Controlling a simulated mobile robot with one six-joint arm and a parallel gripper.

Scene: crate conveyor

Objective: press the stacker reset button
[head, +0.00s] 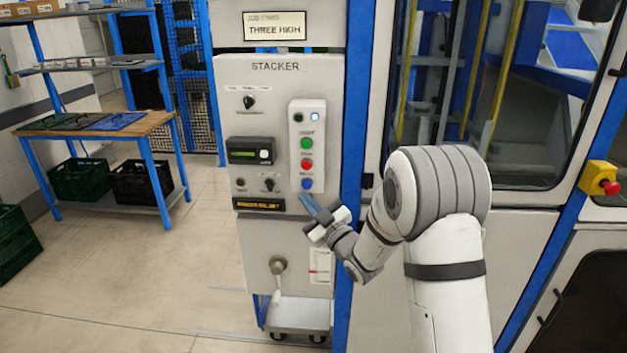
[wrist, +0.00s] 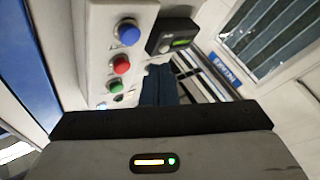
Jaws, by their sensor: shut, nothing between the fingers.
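The stacker panel (head: 270,85) is a light grey cabinet face marked STACKER. On its white button strip (head: 294,150) sit a green button (head: 307,143), a red button (head: 307,164) and, lowest, a blue button (head: 307,184). Their small labels are too blurred to read. My gripper (head: 305,200) is shut and empty, its blue fingers just below the blue button in the head view; contact cannot be told. In the wrist view the blue button (wrist: 127,32) and the red button (wrist: 120,65) are left of my shut fingers (wrist: 160,85).
A display unit (head: 250,150) and selector knobs sit left of the strip, with a lever handle (head: 278,266) below. A yellow box with a red button (head: 600,178) is at far right. A wooden-topped table (head: 150,122) and open floor lie left.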

